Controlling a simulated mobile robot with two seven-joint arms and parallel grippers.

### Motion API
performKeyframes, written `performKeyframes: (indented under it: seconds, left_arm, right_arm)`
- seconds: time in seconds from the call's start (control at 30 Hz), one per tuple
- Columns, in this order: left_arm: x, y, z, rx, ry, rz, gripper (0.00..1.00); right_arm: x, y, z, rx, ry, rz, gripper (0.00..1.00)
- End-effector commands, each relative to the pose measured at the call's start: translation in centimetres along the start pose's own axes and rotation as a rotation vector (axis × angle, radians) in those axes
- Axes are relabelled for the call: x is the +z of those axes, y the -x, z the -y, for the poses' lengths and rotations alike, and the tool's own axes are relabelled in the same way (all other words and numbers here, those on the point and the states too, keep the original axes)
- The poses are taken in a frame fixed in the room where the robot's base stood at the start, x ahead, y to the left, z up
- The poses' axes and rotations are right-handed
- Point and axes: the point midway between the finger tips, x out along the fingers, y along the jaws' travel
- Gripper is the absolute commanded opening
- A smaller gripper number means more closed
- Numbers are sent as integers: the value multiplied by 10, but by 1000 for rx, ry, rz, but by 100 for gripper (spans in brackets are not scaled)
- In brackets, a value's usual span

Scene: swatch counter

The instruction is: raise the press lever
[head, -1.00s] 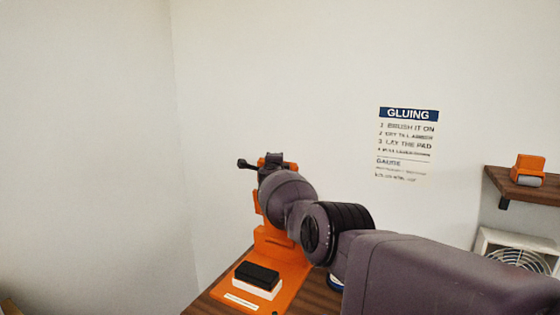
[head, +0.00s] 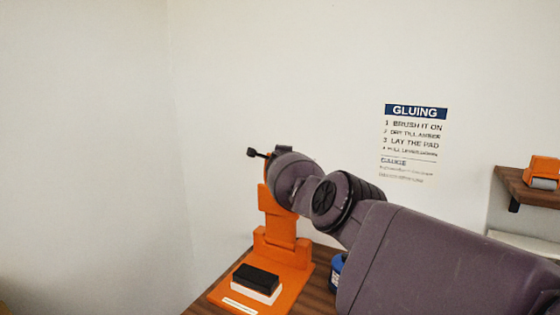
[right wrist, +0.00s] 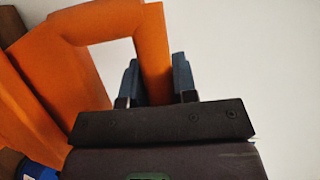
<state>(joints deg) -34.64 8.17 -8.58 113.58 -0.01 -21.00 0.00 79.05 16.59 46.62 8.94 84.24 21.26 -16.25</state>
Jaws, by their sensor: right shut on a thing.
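The orange press (head: 275,213) stands on the counter in the head view, its upper part hidden behind my right arm. A short dark rod with a knob (head: 251,152) sticks out to the left at its top. In the right wrist view, my right gripper (right wrist: 157,64) is shut on the orange lever (right wrist: 153,38), with one dark finger on each side of the bar. The lever's bar joins a wider orange frame on the left. My right gripper is mostly hidden by its own wrist in the head view. My left gripper is not in view.
A black pad on a white block (head: 257,281) sits on the front of the press base. A blue container (head: 337,268) stands right of the press, partly behind my arm. A wall shelf (head: 530,188) holds an orange dispenser (head: 543,171). A gluing sign (head: 414,140) hangs behind.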

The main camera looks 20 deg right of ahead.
Motion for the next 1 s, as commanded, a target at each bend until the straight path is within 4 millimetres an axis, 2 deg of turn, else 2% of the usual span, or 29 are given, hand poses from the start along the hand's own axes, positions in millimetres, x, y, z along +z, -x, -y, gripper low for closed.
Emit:
performKeyframes:
  seconds: [0.03, 0.67, 0.7, 0.83, 1.0]
  left_arm:
    - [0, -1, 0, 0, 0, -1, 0]
    - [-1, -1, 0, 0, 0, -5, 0]
    - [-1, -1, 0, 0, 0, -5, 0]
    - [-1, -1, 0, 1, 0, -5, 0]
    - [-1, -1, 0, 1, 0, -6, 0]
  right_arm:
    - [-3, -1, -7, 12, 1, -2, 0]
    - [-4, -2, -6, 20, -5, 4, 0]
    - [-4, -2, -7, 20, -5, 4, 31]
    - [-4, -2, -5, 18, -5, 5, 51]
    - [-3, -2, -3, 15, -6, 5, 52]
